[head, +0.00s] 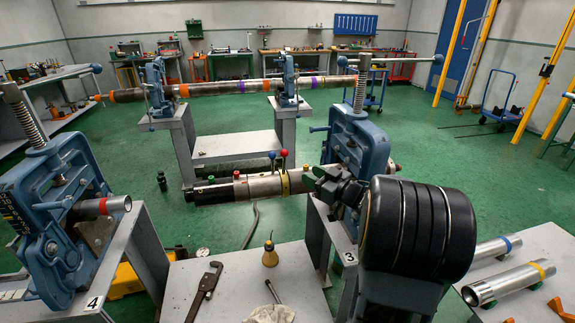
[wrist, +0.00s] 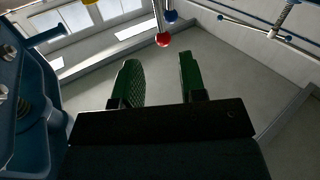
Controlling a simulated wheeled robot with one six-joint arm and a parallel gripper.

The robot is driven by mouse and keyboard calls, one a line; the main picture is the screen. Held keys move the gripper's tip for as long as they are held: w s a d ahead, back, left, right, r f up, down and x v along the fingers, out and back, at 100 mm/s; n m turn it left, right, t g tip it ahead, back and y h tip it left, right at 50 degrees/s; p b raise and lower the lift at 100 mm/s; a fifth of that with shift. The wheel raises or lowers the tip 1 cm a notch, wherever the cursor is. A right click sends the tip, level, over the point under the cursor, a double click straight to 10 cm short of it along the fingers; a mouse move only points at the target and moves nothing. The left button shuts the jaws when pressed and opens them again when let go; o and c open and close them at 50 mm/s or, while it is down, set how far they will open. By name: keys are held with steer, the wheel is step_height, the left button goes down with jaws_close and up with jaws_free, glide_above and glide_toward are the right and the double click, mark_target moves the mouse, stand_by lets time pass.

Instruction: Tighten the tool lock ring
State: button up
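A pipe tool (head: 245,188) with a silver barrel and dark end lies horizontally at the blue vise (head: 357,150) on stand 3. A yellow ring (head: 285,184) circles its right part; I cannot tell for sure that this is the lock ring. A red-knobbed lever (head: 272,156) and a blue-knobbed lever (head: 284,154) stand up from the barrel. My gripper (head: 320,180) is at the right end of the tool, close to the vise. In the wrist view its green-padded fingers (wrist: 158,72) are apart with nothing between them. The red knob (wrist: 162,40) hangs beyond the fingertips; the ring is not clear there.
Another blue vise (head: 60,200) on stand 4 holds a short pipe at the left. A long pipe (head: 225,88) spans two vises behind. A wrench (head: 205,290) and an oil can (head: 270,255) are on the low table. Pipes (head: 508,283) lie at the right.

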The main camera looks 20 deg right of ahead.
glide_above(288, 180)
stand_by(0.5)
steer(key=shift+c, duration=0.2)
jaws_close()
